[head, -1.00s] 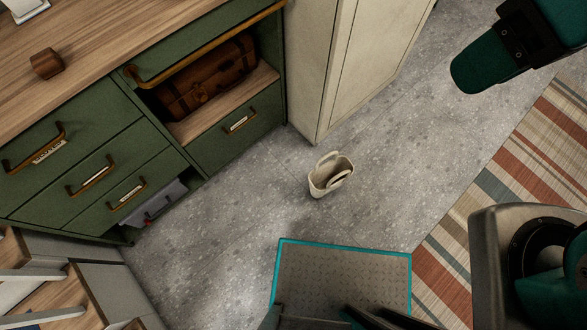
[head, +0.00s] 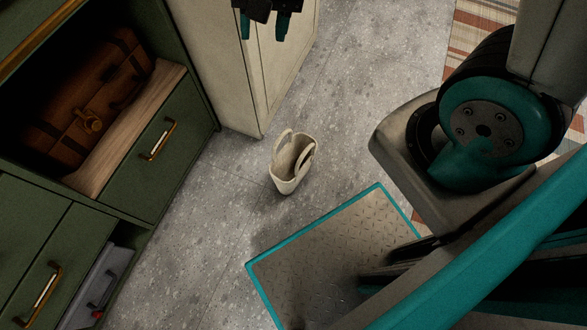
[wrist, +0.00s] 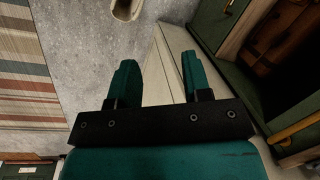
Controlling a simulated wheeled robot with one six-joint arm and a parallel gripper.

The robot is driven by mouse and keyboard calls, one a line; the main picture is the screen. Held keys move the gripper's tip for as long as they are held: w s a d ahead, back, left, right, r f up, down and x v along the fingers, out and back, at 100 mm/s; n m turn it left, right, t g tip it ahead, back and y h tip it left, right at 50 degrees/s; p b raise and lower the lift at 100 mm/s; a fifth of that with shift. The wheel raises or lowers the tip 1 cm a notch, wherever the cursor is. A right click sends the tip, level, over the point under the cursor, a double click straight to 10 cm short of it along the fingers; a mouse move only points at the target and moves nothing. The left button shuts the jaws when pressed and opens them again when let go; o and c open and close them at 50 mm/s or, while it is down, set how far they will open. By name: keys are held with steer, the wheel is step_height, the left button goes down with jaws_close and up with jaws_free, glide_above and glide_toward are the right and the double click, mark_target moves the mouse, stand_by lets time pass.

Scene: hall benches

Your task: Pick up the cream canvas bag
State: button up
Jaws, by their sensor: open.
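The cream canvas bag (head: 290,165) stands upright on the grey floor, its two loop handles up and its top open. It is near the foot of the pale cabinet. In the wrist view only part of the bag (wrist: 127,8) shows at the top edge. My gripper (head: 263,28) is at the top of the head view, in front of the pale cabinet and apart from the bag. In the wrist view its two teal fingers (wrist: 157,75) are spread with nothing between them.
A pale cabinet (head: 225,65) stands just behind the bag. Green drawers (head: 150,165) with a brown suitcase (head: 85,110) on a shelf are at the left. A grey box (head: 100,285) sits low there. A striped rug (wrist: 28,75) lies on the floor. Floor around the bag is clear.

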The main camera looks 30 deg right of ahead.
steer(key=w+d+f+m+h+b, duration=0.1)
steer(key=w+d+f+m+b, duration=0.3)
steer(key=f, duration=0.6)
steer(key=a+f+m+b, duration=0.1)
steer(key=f+m+b, duration=0.1)
steer(key=f+b, duration=0.6)
steer(key=w+d+f+m+h+b, duration=0.1)
steer(key=w+d+f+m+b, duration=0.15)
steer(key=f, duration=0.95)
steer(key=b, duration=0.7)
glide_above(282, 135)
step_height(282, 135, down, 11)
steer(key=shift+w+d+r, duration=0.1)
step_height(282, 135, down, 6)
steer(key=b, duration=0.4)
steer(key=shift+b, duration=0.3)
jaws_close()
